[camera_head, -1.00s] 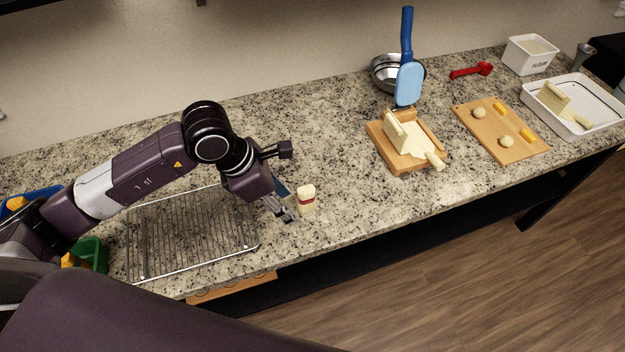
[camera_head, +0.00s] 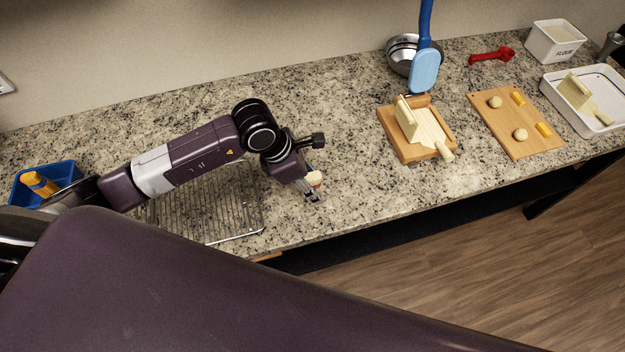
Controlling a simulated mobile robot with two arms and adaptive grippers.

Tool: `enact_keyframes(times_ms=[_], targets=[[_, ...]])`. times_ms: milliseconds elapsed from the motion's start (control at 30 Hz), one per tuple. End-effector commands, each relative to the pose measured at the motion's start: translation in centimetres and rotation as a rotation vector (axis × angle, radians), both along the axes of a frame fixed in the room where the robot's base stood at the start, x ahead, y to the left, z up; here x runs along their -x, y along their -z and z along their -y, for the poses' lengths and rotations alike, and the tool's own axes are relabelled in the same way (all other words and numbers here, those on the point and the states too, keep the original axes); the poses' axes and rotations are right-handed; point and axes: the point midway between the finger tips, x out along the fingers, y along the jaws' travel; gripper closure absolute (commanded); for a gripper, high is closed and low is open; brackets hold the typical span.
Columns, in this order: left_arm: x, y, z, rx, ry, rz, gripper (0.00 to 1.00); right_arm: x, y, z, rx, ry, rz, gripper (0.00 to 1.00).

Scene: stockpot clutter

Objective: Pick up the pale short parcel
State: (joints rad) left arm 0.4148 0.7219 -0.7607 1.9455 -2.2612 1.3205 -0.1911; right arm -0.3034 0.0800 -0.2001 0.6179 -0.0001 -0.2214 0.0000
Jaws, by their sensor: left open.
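My right gripper is not in view.
A wire rack (camera_head: 205,219) lies under my left arm, with a blue bin (camera_head: 65,172) at the left. A wooden board with a pale paddle (camera_head: 404,150), a dough board (camera_head: 508,136) and a white tray (camera_head: 590,122) are on the right. Counter between is clear.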

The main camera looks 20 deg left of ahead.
Motion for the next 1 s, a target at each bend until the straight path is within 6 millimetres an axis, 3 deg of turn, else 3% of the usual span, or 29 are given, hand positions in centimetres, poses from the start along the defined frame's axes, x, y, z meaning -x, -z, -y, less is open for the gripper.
enact_keyframes(times_ms=[300, 700, 1000], targets=[[-0.06, 0.64, 0.23, 0.0, 0.001, 0.0, 0.55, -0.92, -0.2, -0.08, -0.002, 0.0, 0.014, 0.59], [-0.08, 0.58, 0.21, 0.0, 0.001, 0.0, 1.0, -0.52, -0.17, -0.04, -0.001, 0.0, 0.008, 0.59], [-0.13, 0.41, 0.22, 0.001, 0.001, 0.001, 1.0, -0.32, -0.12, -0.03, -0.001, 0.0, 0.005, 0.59]])
